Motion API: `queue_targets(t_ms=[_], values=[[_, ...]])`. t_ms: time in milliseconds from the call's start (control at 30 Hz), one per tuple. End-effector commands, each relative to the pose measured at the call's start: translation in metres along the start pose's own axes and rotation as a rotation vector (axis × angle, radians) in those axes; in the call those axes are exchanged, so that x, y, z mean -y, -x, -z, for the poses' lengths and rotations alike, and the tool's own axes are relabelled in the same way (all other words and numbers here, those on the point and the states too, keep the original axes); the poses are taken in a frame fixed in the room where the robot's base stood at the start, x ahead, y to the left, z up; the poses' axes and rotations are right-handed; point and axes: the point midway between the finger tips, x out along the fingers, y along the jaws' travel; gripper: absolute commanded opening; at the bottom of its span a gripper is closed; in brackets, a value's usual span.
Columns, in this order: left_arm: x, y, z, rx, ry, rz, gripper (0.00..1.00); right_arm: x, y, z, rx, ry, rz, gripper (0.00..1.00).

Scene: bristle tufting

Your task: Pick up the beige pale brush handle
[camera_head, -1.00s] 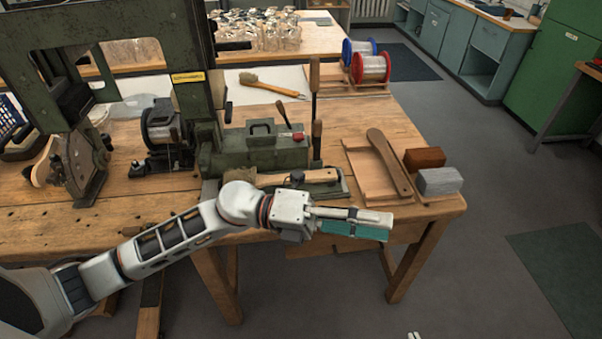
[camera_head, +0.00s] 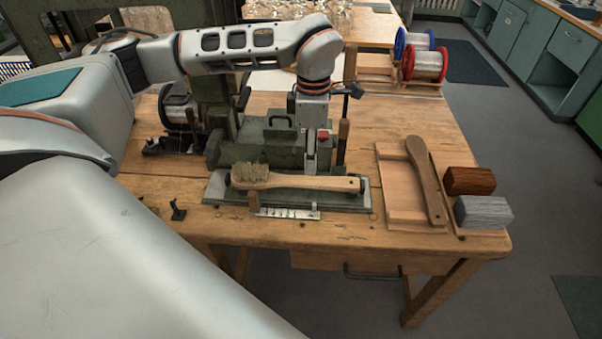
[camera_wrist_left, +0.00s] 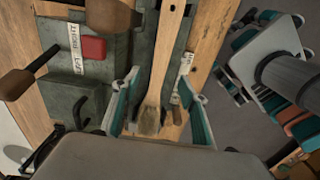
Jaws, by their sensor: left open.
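My right gripper is not in view.
A browner handle (camera_head: 427,180) lies on a wooden tray (camera_head: 405,217) at the right. A red-brown block (camera_head: 470,181) and a grey block (camera_head: 483,212) sit beside it. The green machine (camera_head: 262,150) stands behind the fixture, with upright wooden-handled levers (camera_head: 342,140) close by my gripper.

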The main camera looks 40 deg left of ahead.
Motion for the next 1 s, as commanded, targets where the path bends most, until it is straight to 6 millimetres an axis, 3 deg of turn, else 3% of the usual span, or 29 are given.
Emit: queue_targets(t_ms=[600, 900, 933, 1000], values=[[0.0, -0.071, 0.006, -0.001, 0.001, 0.002, 0.43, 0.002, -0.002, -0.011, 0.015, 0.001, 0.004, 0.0], [-0.001, -0.076, 0.006, 0.001, 0.0, 0.001, 0.43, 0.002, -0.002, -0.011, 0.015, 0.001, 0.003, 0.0], [-0.001, -0.076, 0.006, 0.001, 0.0, 0.001, 0.41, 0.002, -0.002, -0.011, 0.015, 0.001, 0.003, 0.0], [-0.001, -0.076, 0.006, 0.001, 0.0, 0.001, 0.23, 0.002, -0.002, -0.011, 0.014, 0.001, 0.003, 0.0]])
